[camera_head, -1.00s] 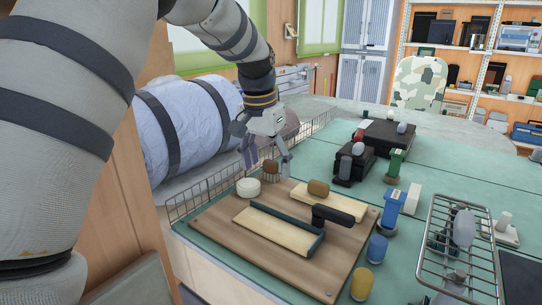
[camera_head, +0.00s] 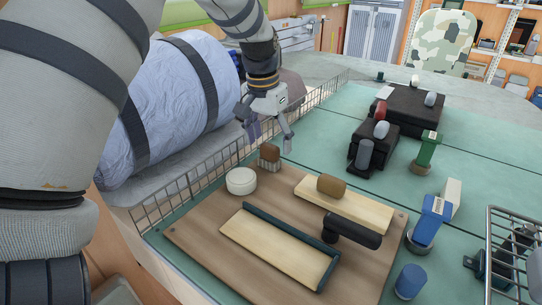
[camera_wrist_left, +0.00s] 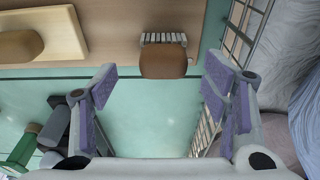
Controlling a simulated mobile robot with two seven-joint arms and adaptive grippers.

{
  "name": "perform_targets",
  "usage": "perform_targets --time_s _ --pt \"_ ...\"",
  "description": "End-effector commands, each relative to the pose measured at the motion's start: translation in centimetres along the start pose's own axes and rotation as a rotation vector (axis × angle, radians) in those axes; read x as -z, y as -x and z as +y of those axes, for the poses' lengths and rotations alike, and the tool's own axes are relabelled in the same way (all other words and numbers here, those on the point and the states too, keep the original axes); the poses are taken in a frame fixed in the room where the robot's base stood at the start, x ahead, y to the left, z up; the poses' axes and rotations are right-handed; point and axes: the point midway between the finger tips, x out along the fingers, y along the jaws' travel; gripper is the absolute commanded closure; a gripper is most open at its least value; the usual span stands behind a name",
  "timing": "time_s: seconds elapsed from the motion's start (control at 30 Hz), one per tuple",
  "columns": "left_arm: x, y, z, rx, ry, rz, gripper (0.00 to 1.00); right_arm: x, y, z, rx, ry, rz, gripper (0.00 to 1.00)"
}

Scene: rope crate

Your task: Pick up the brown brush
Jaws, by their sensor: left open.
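The brown brush (camera_head: 270,154) has a brown top and pale bristles. It stands at the far edge of the wooden board (camera_head: 205,225), close to the wire fence. My left gripper (camera_head: 267,133) is open and empty just above and behind it. In the left wrist view the brush (camera_wrist_left: 163,62) lies between the two spread fingers of the gripper (camera_wrist_left: 160,82), towards their tips, with its bristles facing the board. No finger clearly touches it. My right gripper is not in view.
A white round block (camera_head: 241,181) stands left of the brush. The wire fence (camera_head: 190,184) runs close on the left.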

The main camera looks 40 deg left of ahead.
Motion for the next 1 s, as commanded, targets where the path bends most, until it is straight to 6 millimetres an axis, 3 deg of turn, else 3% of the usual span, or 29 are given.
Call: perform_targets --time_s 0.2,0.47,0.5,0.73,1.0 --pt "-0.4 -4.2 -0.3 0.0 0.0 -0.005 0.32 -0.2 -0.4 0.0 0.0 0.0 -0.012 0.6" --pt "-0.3 -4.8 -0.3 -0.001 0.0 0.002 0.32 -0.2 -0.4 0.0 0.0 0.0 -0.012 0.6" --pt "-0.3 -4.8 -0.3 -0.001 0.0 0.002 0.34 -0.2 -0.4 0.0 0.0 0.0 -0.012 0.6" --pt "-0.3 -4.8 -0.3 -0.001 0.0 0.002 0.86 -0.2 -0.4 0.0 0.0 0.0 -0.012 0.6" --pt "-0.3 -4.7 -0.3 -0.001 0.0 0.002 0.86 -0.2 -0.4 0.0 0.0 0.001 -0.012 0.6"
